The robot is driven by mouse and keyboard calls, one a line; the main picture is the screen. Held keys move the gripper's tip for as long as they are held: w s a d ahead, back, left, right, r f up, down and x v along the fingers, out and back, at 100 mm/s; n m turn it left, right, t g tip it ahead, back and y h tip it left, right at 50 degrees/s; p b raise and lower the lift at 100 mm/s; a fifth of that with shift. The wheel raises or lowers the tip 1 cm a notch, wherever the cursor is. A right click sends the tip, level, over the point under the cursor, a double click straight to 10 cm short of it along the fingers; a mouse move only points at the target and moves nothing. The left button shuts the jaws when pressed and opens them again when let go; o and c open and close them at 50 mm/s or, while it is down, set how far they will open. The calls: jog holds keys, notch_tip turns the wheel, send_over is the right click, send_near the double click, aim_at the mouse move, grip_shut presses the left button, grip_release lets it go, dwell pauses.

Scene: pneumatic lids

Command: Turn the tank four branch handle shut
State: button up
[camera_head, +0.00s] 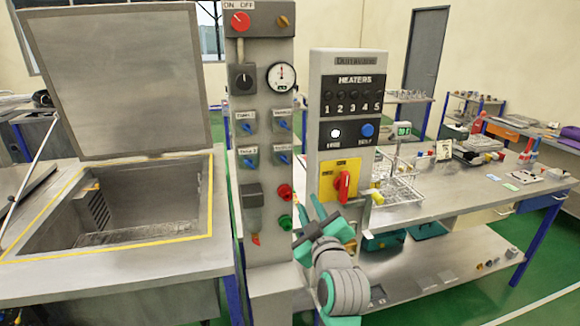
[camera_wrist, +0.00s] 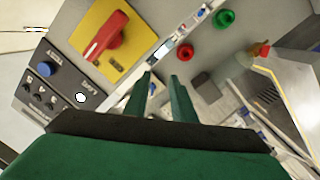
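Four small valves with blue handles sit in two rows on the grey column in the head view. Their labels are too small to read surely; the lower right one (camera_head: 283,158) may be tank four. The others are upper left (camera_head: 248,127), upper right (camera_head: 283,126) and lower left (camera_head: 249,161). The blue handles look slanted; I cannot tell which are shut. My gripper (camera_head: 326,210) is below and right of the valves, apart from them. In the wrist view its two green fingers (camera_wrist: 161,78) stand apart with nothing between them. No valve handle shows clearly there.
Right of the column stands a heater panel (camera_head: 352,58) with a red switch (camera_head: 343,186) on a yellow plate. A red button (camera_head: 285,191) and green button (camera_head: 285,222) are below the valves. An open-lidded tank (camera_head: 125,235) is left; a cluttered bench (camera_head: 440,205) is right.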

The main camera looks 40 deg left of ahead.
aim_at(285, 160)
jog(key=s+a+r+n+g+y, duration=0.1)
jog(key=a+r+n, duration=0.15)
jog(key=r, duration=0.45)
jog(key=x, duration=1.1)
jog(key=shift+s+a, duration=0.2)
jog(key=shift+a, duration=0.05)
jog(key=shift+f, duration=0.1)
jog(key=shift+c, duration=0.5)
grip_shut()
